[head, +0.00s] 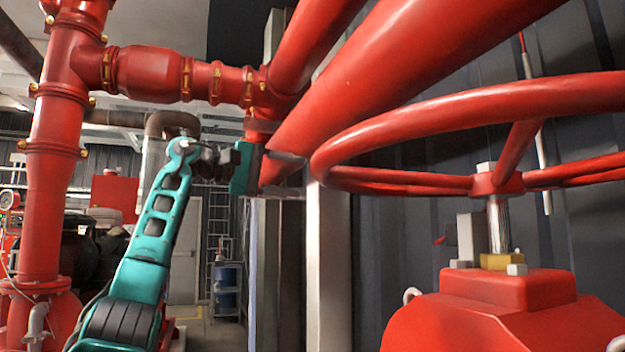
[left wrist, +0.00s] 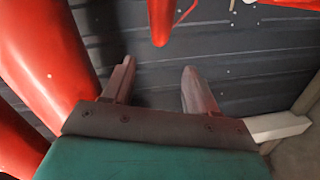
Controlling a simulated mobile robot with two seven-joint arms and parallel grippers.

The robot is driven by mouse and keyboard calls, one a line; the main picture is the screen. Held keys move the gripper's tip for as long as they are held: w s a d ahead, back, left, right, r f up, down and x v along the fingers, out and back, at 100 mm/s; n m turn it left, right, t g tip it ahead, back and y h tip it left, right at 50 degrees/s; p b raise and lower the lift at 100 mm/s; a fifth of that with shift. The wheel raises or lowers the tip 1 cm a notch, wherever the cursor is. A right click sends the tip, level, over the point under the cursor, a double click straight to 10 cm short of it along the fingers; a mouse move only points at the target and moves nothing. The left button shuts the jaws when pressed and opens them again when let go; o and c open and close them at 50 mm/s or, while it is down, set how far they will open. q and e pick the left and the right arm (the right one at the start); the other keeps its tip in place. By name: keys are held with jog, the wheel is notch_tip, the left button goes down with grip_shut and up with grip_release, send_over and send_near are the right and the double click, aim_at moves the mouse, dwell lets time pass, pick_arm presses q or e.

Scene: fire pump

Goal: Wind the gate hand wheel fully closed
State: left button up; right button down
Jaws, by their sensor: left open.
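The red gate hand wheel (head: 360,135) fills the right of the head view, with a thick round rim, spokes and a hub on a bright steel stem (head: 499,225). The stem rises from a red valve body (head: 505,320). My left gripper (head: 292,157) is just left of the rim's left edge, with its fingers pointing at it. In the left wrist view the jaws (left wrist: 158,75) are open and empty. A rounded red part (left wrist: 160,22) beyond the fingertips looks like the rim. I cannot tell whether a finger touches it. My right gripper is out of view.
A thick red pipe (head: 400,70) slants above and behind the wheel, close to my left gripper. A flanged red pipe (head: 55,150) stands at the left. A pale post (head: 328,265) and a dark ribbed wall (head: 590,220) are behind. A blue drum (head: 226,285) stands far back.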

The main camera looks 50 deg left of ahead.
aim_at(343, 186)
pick_arm(q)
jog(key=shift+s+a, duration=0.2)
jog(key=shift+s, duration=0.35)
jog(key=w+d+n, duration=0.1)
jog(key=w, duration=0.3)
jog(key=w+d+f+n+t+h, duration=0.1)
jog(key=w+d, duration=0.1)
jog(key=w, duration=0.1)
jog(key=w+d+n, duration=0.1)
jog(key=w+n, duration=0.1)
jog(key=w, duration=0.2)
jog(key=shift+w+d+f, duration=0.25)
jog(key=shift+w+d, duration=0.1)
jog(key=shift+c, duration=0.5)
grip_shut()
